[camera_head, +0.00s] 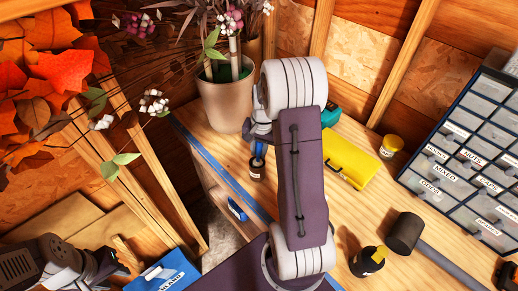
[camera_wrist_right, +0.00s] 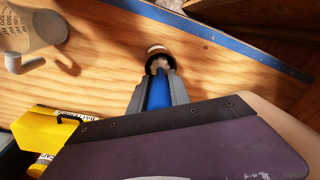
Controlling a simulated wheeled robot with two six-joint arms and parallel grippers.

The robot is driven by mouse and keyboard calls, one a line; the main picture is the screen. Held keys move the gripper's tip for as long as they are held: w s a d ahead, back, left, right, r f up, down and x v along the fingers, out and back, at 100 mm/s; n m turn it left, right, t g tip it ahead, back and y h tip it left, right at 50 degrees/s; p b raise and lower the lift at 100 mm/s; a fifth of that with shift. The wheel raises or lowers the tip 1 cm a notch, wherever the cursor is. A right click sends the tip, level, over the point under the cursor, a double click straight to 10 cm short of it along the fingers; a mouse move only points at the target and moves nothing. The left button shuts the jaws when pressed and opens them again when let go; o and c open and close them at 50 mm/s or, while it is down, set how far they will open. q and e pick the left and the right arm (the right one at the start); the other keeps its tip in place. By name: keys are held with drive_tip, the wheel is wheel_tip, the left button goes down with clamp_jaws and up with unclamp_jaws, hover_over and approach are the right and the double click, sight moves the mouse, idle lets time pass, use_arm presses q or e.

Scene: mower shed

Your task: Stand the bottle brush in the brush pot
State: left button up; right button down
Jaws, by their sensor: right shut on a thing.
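My right gripper (camera_head: 258,135) is over the left part of the workbench, and its fingers (camera_wrist_right: 158,92) are shut on the bottle brush's blue handle (camera_wrist_right: 157,94). The blue also shows below the gripper in the head view (camera_head: 258,150). Just below the handle is a small dark round thing with a pale band, seemingly the brush pot (camera_head: 257,169); in the right wrist view it shows a pale rim (camera_wrist_right: 157,49) beyond the fingertips. I cannot tell whether the brush's end is inside it. My left gripper (camera_head: 108,266) is low at the left, its jaws unclear.
A large plant pot (camera_head: 226,102) stands behind. A yellow case (camera_head: 352,158), a yellow-lidded jar (camera_head: 391,146), a mallet (camera_head: 406,233) and a dark bottle (camera_head: 368,261) lie right of my arm. A measuring jug (camera_wrist_right: 35,25) stands nearby. The bench has a blue edge (camera_head: 222,170).

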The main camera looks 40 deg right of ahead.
drive_tip(key=shift+f, duration=0.3)
drive_tip(key=c, duration=1.1)
unclamp_jaws()
drive_tip(key=shift+c, duration=0.2)
drive_tip(key=shift+r, duration=0.1)
drive_tip(key=r, duration=0.3)
drive_tip(key=r+b, duration=0.1)
drive_tip(key=r, duration=0.2)
drive_tip(key=s+r, duration=0.1)
drive_tip(key=r, duration=0.2)
